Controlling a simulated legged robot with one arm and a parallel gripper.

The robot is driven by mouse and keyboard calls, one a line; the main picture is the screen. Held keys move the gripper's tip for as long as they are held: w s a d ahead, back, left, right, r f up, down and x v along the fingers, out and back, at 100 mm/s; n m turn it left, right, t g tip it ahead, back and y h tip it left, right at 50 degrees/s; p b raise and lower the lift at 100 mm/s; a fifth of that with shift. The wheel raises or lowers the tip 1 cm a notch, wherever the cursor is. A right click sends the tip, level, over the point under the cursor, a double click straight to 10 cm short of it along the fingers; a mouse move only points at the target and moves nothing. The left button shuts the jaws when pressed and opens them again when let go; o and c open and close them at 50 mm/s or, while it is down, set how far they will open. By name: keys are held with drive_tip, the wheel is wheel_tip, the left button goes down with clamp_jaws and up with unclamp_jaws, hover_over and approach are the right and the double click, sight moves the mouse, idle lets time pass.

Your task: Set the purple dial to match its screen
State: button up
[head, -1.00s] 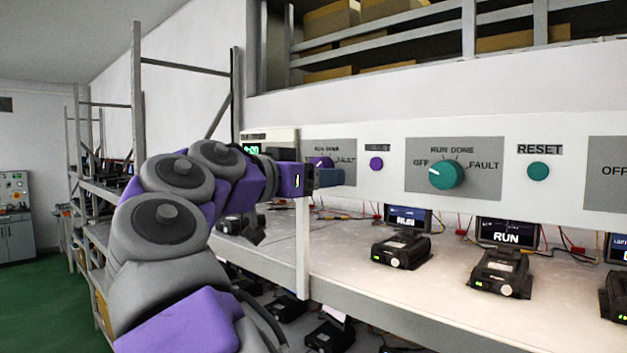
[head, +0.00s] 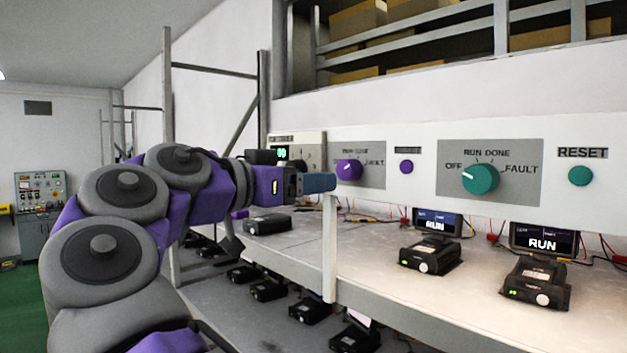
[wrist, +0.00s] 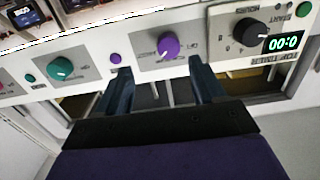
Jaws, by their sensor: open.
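The purple dial (head: 349,169) sits on a grey plate with labels including RUN, DONE and FAULT; its OFF label is hard to make out. In the wrist view the purple dial (wrist: 168,46) shows upside down, with a white pointer line whose label I cannot tell. My gripper (head: 322,183) is open just left of and slightly below the dial in the head view. In the wrist view my gripper (wrist: 160,70) has its fingers either side of the dial's line, short of it, with nothing between them. A screen (head: 438,222) on the shelf reads RUN.
A purple button (head: 406,167) is right of the dial. A teal dial (head: 480,179), teal RESET button (head: 581,176) and second RUN screen (head: 543,240) are further right. A black timer knob (wrist: 246,32) is beside the plate. A shelf post (head: 329,248) stands below my gripper.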

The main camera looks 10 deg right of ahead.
drive_tip(key=w+p+v, duration=0.1)
drive_tip(key=p+v, duration=1.5)
drive_tip(key=v, duration=0.7)
drive_tip(key=shift+a+f, duration=0.3)
drive_tip(key=shift+a, duration=0.1)
idle(1.0)
idle(0.4)
